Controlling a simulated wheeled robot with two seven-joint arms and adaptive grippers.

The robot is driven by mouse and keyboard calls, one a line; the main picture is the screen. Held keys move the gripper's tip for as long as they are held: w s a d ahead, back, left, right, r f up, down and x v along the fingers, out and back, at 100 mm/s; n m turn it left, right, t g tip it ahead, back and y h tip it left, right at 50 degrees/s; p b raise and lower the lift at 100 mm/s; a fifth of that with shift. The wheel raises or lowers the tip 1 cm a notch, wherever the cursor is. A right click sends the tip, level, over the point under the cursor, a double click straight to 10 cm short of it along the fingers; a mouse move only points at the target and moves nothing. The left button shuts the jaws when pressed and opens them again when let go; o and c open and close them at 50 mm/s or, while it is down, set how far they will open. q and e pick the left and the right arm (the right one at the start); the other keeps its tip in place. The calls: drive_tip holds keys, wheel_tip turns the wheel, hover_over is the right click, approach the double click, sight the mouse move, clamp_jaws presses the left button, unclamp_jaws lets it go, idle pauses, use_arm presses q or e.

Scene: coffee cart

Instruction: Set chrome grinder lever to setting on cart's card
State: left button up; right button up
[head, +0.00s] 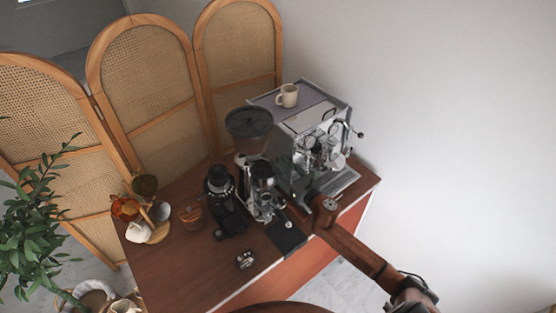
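The chrome grinder (262,181) stands on the cart (190,268), left of the espresso machine, with a dark round hopper (249,123) above it. Its lever is too small to make out. A small dark item with light marks (245,260), possibly the card, is near the cart's front edge; its marks cannot be read. My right gripper (414,296) is at the lower right, beyond the cart's front edge and well apart from the grinder. Its fingers are too small and dark to judge. My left gripper is not in view.
A black grinder (219,184) stands left of the chrome one. A dark mat (286,238) lies in front. The espresso machine (302,138) carries a cup (287,95). A jar (193,216) and flowers (126,208) are left. The cart's front left is mostly clear.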

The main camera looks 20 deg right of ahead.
drive_tip(key=s+d, duration=0.1)
drive_tip(key=s, duration=0.8)
drive_tip(key=shift+d, duration=0.35)
